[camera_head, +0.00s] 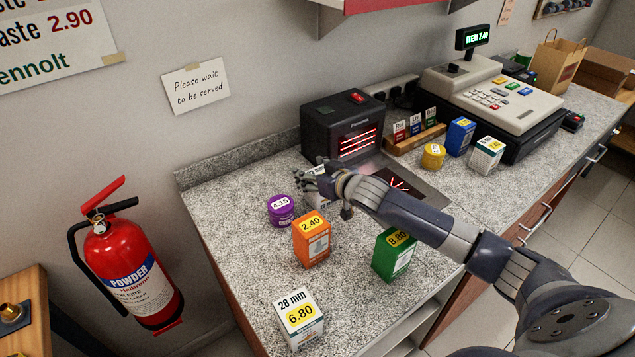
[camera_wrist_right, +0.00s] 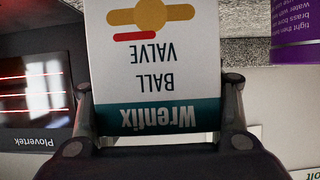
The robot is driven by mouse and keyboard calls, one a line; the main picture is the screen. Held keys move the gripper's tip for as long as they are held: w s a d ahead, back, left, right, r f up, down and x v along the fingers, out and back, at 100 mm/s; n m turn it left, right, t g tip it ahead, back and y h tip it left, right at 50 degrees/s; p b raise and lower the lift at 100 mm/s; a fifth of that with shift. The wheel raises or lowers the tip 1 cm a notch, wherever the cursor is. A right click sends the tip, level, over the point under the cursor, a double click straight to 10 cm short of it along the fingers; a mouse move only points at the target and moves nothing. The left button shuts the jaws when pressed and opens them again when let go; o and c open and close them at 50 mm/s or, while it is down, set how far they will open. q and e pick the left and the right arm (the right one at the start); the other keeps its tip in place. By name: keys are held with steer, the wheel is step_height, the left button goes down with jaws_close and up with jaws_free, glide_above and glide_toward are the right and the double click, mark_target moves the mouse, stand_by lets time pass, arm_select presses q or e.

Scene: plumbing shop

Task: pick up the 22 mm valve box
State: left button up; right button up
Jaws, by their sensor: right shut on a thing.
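My right gripper (camera_head: 322,184) is shut on a white valve box (camera_head: 316,170) in front of the black scanner. In the head view the gripper hides most of this box. In the right wrist view the box (camera_wrist_right: 155,60) sits between the two fingers, upside down in the picture, with a teal band, "Wrenfix" and "BALL VALVE". Its size in mm cannot be read. A similar white box (camera_head: 299,322) marked "28 mm" and 6.80 stands at the counter's near end. Another white box (camera_head: 487,156) stands by the till; its size is too small to read. My left gripper is not in view.
A purple tub (camera_head: 281,211), orange box (camera_head: 312,240) and green box (camera_head: 392,258) stand near the gripper. The black scanner (camera_head: 342,128) with red lines is behind it. A yellow tub (camera_head: 433,156), blue box (camera_head: 459,137) and till (camera_head: 492,97) are further right.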

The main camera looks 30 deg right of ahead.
steer(key=shift+r, duration=0.1)
steer(key=shift+r, duration=0.5)
step_height(320, 180, up, 2)
steer(key=shift+r+b, duration=0.25)
steer(key=shift+b, duration=0.4)
steer(key=s+d+b, duration=0.1)
steer(key=s+d, duration=0.1)
steer(key=s, duration=0.1)
steer(key=s+d+b, duration=0.1)
steer(key=s+d, duration=0.1)
steer(key=s, duration=0.1)
steer(key=s+d+b, duration=0.1)
steer(key=s+d, duration=0.1)
steer(key=s, duration=0.1)
steer(key=shift+d+r, duration=0.3)
steer(key=shift+s+d+r, duration=0.2)
steer(key=shift+s+d, duration=0.55)
steer(key=shift+s, duration=0.2)
steer(key=shift+s+d+r, duration=0.2)
steer(key=shift+s+d, duration=0.55)
steer(key=shift+s, duration=0.15)
